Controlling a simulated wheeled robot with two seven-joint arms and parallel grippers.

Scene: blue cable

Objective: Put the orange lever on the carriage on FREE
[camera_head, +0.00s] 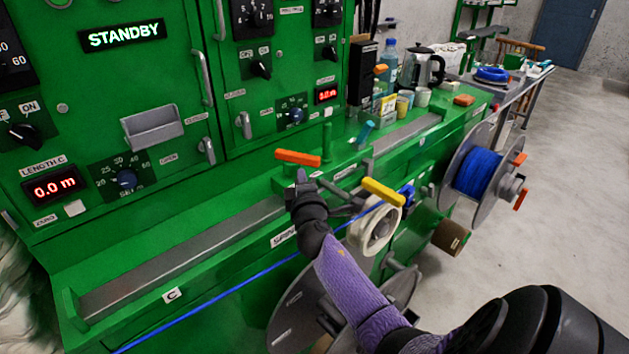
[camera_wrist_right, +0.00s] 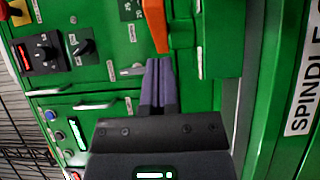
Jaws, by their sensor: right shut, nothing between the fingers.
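The orange lever (camera_head: 298,158) sits on top of the green carriage (camera_head: 283,187), lying roughly crosswise in the head view. In the right wrist view the orange lever (camera_wrist_right: 155,24) stands just beyond my fingertips. My right gripper (camera_head: 302,177) is shut and empty, its purple fingers right by the lever's underside in the head view. In the right wrist view the shut right gripper (camera_wrist_right: 159,64) points at the lever's lower end. Whether they touch cannot be told. The FREE marking cannot be read. My left gripper is not in view.
A yellow lever (camera_head: 383,192) stands to the right of my gripper above a white roll (camera_head: 373,232). The blue cable (camera_head: 240,284) runs low along the bench. A reel of blue cable (camera_head: 478,174) hangs at right. A bottle (camera_head: 388,64) and kettle (camera_head: 421,66) stand behind.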

